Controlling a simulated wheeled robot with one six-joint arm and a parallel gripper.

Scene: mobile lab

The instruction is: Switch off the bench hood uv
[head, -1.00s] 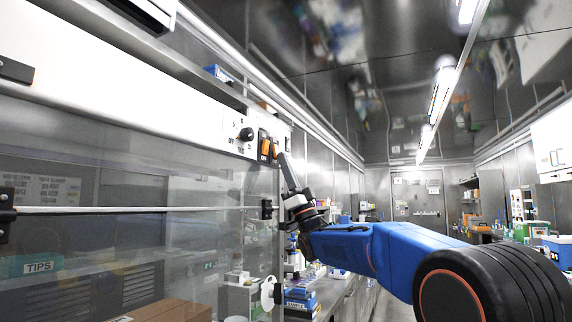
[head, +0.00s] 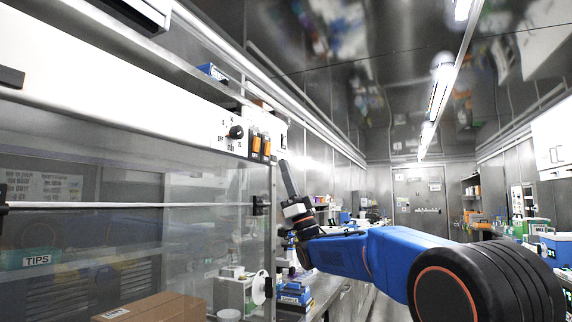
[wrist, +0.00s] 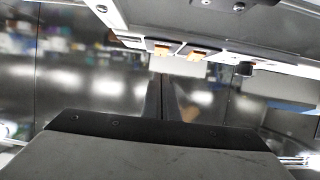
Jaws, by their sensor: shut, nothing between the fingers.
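The bench hood's white front panel (head: 110,95) runs along the left in the head view. Two orange rocker switches (head: 261,147) sit side by side near its right end, beside a black knob (head: 236,132). In the wrist view the switches (wrist: 178,49) are above the fingers, with the knob (wrist: 244,69) to their right. Their labels are too small to read, so I cannot tell which is the UV switch. My gripper (head: 284,165) is shut and empty, pointing up, to the right of and slightly below the switches, apart from them.
The hood's glass sash (head: 130,240) hangs below the panel, with a cardboard box (head: 150,308) and a TIPS box (head: 37,260) behind it. A bench with blue boxes (head: 294,295) lies beyond my gripper. The aisle towards the back door (head: 418,205) looks open.

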